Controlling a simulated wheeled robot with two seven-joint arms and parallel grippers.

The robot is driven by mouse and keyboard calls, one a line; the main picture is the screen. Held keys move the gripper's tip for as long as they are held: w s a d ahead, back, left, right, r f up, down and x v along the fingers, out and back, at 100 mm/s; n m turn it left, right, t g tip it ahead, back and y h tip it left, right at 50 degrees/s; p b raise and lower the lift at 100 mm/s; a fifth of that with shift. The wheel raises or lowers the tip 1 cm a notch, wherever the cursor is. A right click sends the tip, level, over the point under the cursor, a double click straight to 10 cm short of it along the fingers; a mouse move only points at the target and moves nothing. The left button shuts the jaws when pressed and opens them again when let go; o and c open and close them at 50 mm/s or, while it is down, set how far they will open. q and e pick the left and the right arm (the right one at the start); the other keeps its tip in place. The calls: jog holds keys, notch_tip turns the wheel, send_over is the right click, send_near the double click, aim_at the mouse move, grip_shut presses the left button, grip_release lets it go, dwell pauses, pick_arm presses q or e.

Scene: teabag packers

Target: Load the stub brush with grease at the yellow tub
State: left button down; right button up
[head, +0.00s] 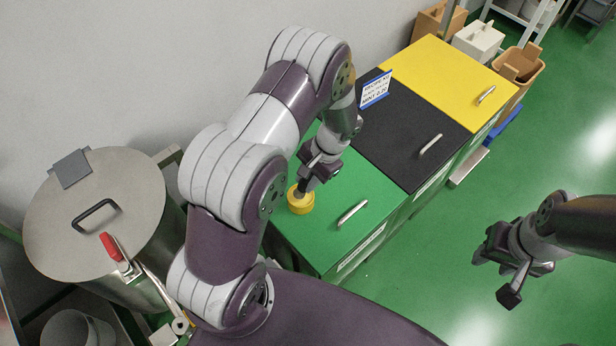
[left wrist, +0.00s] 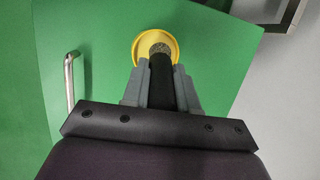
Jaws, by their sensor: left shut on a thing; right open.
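The yellow tub (head: 301,204) stands on the green lid near its front left part, and it also shows in the left wrist view (left wrist: 140,47). My left gripper (head: 312,180) is shut on the dark handle of the stub brush (left wrist: 161,85), just above the tub. The brush's round bristle end (left wrist: 160,49) is at the tub's opening. I cannot tell whether the bristles touch the grease. My right gripper (head: 508,273) is open and empty, over the green floor at the right.
The green lid (head: 345,180) has a metal handle (head: 352,213) to the right of the tub. A black lid (head: 405,130) with a small sign (head: 375,89) and a yellow lid (head: 450,70) lie beyond. A large round metal bin (head: 130,195) stands at the left.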

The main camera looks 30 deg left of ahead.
pick_arm(q)
jog(key=shift+f+b, duration=0.4)
jog(key=shift+f, duration=0.2)
dwell(1.3)
jog(key=shift+r, duration=0.1)
notch_tip(320, 180, up, 7)
jog(key=p, duration=0.6)
dwell(0.6)
